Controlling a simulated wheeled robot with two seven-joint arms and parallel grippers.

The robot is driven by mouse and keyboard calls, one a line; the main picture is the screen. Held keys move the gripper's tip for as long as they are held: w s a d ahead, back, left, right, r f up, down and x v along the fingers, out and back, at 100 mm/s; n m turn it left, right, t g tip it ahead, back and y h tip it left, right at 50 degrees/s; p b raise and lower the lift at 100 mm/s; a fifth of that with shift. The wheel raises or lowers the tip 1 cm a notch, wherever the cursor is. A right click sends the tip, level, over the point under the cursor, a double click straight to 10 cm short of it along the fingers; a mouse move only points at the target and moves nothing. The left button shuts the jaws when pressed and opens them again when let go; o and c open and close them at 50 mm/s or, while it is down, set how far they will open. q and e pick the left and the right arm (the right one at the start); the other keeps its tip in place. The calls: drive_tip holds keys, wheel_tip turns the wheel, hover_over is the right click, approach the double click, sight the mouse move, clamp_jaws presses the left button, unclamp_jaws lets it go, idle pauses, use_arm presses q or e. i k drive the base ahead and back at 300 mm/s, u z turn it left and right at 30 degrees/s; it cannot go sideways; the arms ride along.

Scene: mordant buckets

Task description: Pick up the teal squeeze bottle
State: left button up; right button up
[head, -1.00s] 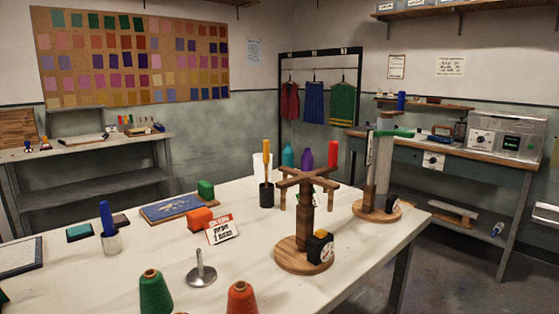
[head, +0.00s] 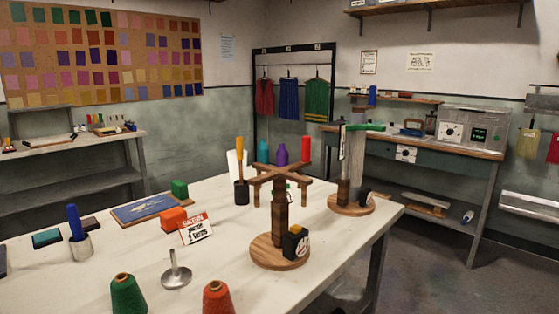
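A teal bottle (head: 263,151) stands toward the far side of the white table, next to a purple bottle (head: 281,155). Only its upper part shows. A wooden cross-armed stand (head: 280,205) in front of it hides its lower part. Neither of my grippers is in view.
A dark cup with a yellow-handled tool (head: 241,190) stands left of the stand, and a red bottle (head: 305,148) right of it. A second wooden stand (head: 350,202) is further right. Green (head: 128,295) and orange (head: 217,298) cones and a metal piece (head: 176,274) stand at the front.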

sight(263, 153)
drive_tip(key=z, duration=1.55)
drive_tip(key=i, duration=4.6)
drive_tip(key=u, duration=2.9)
drive_tip(key=i, duration=4)
